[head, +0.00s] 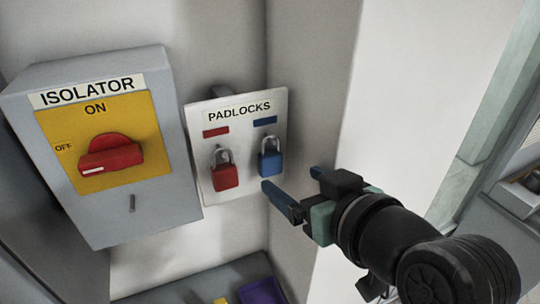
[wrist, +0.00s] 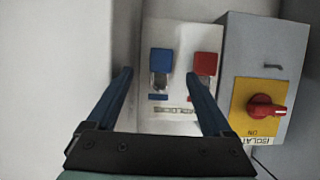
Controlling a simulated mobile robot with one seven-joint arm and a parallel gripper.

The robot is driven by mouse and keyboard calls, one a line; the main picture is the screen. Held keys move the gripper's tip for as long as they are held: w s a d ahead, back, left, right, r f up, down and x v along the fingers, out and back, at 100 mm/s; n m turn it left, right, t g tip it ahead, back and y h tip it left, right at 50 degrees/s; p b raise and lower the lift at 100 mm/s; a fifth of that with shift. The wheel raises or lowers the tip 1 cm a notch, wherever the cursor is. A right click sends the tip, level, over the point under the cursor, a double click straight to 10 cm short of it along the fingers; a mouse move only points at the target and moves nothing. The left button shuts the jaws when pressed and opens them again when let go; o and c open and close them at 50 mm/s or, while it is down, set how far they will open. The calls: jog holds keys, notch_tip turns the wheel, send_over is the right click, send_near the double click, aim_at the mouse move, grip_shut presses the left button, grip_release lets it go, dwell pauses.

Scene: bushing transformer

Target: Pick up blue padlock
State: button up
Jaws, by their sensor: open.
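The blue padlock (head: 270,163) hangs by its shackle on the right side of the white PADLOCKS board (head: 245,104), under a blue label. In the wrist view the picture is upside down and the blue padlock (wrist: 161,62) shows between my two fingers, nearer the upper middle. My gripper (head: 292,187) is open and empty, in front of the board and to the lower right of the blue padlock. It also shows in the wrist view (wrist: 160,85), with its fingers apart on either side. No finger visibly touches the padlock.
A red padlock (head: 224,172) hangs close beside the blue one. The grey isolator box (head: 160,208) with a red switch (head: 111,155) stands left of the board. A wall (head: 385,100) rises close on the right. A purple item (head: 262,291) lies below.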

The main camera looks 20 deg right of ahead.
aim_at(273, 165)
jog(key=x, duration=0.3)
jog(key=shift+r+p, duration=0.1)
jog(key=shift+p, duration=0.2)
jog(key=p+x, duration=0.1)
jog(key=x, duration=0.1)
jog(key=p+x, duration=0.1)
jog(key=x, duration=0.1)
jog(key=shift+w+a+p, duration=0.1)
jog(key=shift+w+p, duration=0.25)
jog(key=shift+w, duration=0.35)
grip_shut()
